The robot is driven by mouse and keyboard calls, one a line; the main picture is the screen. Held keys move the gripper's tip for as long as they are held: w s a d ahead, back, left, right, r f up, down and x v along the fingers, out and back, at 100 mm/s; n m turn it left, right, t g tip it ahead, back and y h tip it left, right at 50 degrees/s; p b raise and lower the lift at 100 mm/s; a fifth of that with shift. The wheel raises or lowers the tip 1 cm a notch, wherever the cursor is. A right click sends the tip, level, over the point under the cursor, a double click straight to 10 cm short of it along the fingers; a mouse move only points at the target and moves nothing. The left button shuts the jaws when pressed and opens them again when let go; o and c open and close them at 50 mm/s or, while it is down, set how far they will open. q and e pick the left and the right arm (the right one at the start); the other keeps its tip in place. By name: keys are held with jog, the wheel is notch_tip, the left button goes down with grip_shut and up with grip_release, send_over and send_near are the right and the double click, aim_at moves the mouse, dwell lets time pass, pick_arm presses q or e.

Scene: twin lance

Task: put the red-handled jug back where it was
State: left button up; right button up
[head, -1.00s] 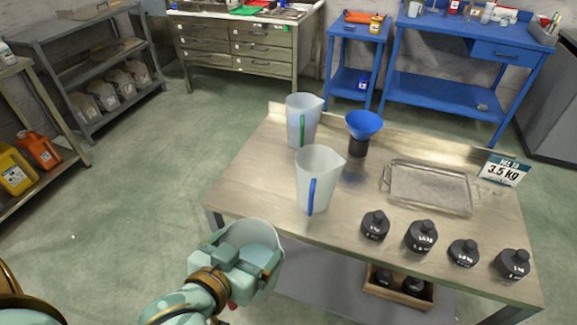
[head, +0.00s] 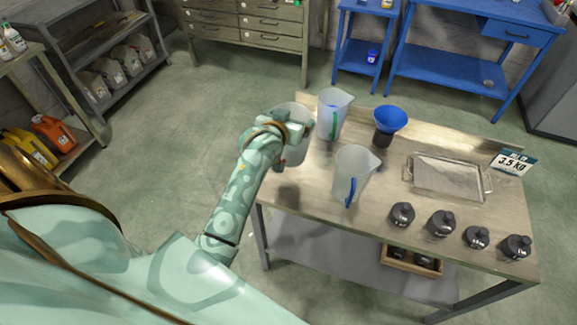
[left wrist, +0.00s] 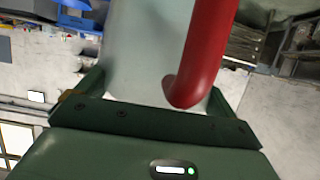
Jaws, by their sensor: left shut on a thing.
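The red-handled jug (head: 296,146) is a pale translucent jug, partly hidden behind my left gripper (head: 290,131) in the head view. My left gripper is shut on it, at the left edge of the steel table, beside the green-handled jug. In the left wrist view the red handle (left wrist: 200,55) and the pale jug wall (left wrist: 140,50) fill the space between the fingers. I cannot tell whether the jug's base touches the table. My right gripper is not in view.
The green-handled jug (head: 333,112) stands close on the right. The blue-handled jug (head: 353,175) stands nearer the front. A blue funnel (head: 390,119), a metal tray (head: 447,177), a 3.5 kg sign (head: 513,163) and several black weights (head: 441,224) occupy the table's right part.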

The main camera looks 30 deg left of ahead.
pick_arm(q)
jog(key=f+b, duration=0.1)
jog(key=f, duration=0.1)
jog(key=f+b, duration=0.1)
jog(key=f, duration=0.2)
jog(key=shift+w+f, duration=0.2)
jog(key=shift+f, duration=0.4)
notch_tip(320, 180, down, 4)
jog(key=shift+r+b, duration=0.25)
jog(key=shift+b, duration=0.6)
jog(key=shift+r, duration=0.1)
jog(key=o, duration=1.7)
jog(key=shift+s+f, duration=0.1)
jog(key=shift+f, duration=0.1)
jog(key=shift+r, duration=0.1)
